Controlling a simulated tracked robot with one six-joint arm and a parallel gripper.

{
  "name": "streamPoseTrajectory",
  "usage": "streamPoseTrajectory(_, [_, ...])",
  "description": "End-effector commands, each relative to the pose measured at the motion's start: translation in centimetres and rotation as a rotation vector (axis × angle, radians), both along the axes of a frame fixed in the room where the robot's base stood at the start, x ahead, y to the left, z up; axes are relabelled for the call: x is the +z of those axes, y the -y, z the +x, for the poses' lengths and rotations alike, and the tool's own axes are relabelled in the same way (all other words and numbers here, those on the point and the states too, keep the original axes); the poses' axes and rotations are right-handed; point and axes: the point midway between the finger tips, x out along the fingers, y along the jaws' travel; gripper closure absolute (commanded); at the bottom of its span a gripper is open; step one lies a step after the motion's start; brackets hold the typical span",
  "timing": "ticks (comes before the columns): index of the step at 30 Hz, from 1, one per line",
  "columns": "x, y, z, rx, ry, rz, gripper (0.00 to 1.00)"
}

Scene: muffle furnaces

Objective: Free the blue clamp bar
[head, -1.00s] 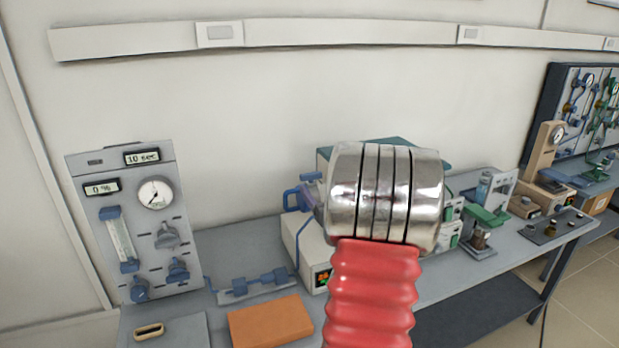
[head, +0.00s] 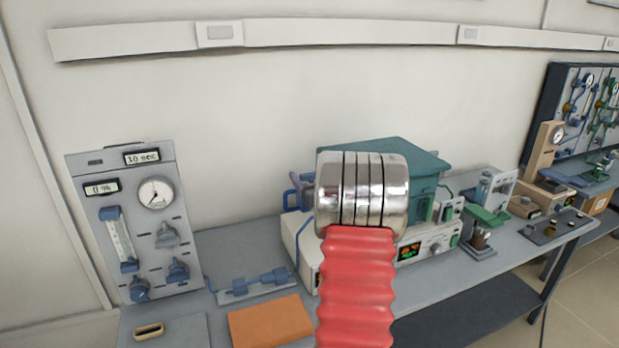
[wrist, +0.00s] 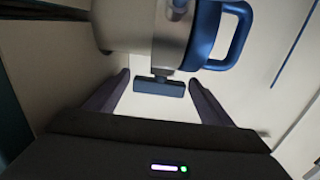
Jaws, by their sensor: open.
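In the wrist view, a small dark blue bar (wrist: 160,87), which looks like the clamp bar, sits at the end of a short stem below a pale cylindrical body (wrist: 125,28). My gripper (wrist: 160,98) is open. Its two dark fingers stand left and right of the bar, with a gap visible on each side. I cannot tell how far the fingertips reach along its depth. A blue loop handle (wrist: 238,35) is just above and right of the bar; a blue handle also shows in the head view (head: 291,200). In the head view my arm hides the gripper and the bar.
A teal-topped furnace (head: 425,165) stands behind my arm on the grey bench. A gas panel (head: 135,225) with gauge and knobs is at left. An orange block (head: 270,322) lies on the bench front. A green-topped stand (head: 487,218) is at right.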

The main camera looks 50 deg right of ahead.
Motion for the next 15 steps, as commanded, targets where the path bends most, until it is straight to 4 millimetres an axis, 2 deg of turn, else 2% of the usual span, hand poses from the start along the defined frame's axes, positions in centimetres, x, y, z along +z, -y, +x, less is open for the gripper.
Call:
streamPoseTrajectory(2, [0.00,-0.01,-0.01,0.000,0.000,0.000,0.29])
streamPoseTrajectory(15, [-0.01,-0.07,0.02,0.001,-0.001,-0.001,0.59])
